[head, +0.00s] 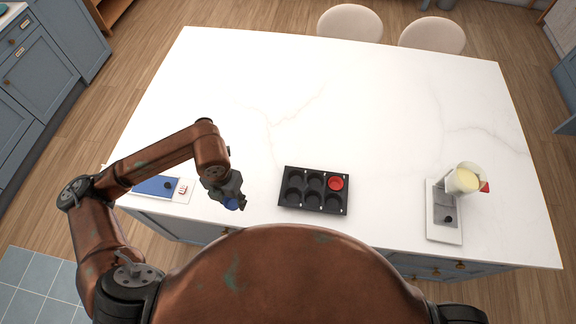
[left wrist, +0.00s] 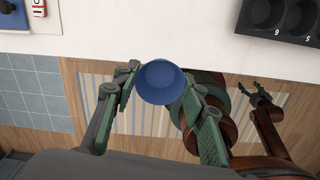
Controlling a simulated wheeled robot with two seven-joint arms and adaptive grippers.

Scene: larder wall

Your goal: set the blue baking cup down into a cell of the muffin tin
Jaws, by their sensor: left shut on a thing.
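The blue baking cup (head: 232,204) is held by my left gripper (head: 229,200), left of the muffin tin and near the counter's front edge. In the left wrist view the cup (left wrist: 161,82) sits between the two fingers (left wrist: 160,90), with its round opening facing the camera. The dark muffin tin (head: 300,209) lies on the counter; a red cup (head: 336,184) fills its back right cell and the other cells look empty. The tin's corner (left wrist: 243,24) shows at top right of the left wrist view. There my right gripper (left wrist: 258,93) appears open and empty, away from the tin.
A board with a blue surface (head: 152,186) lies at the counter's left, partly behind my arm. At the right, a jug of pale yellow content (head: 464,181) stands at the end of a grey and white tray (head: 445,235). The white counter (head: 330,100) behind is clear.

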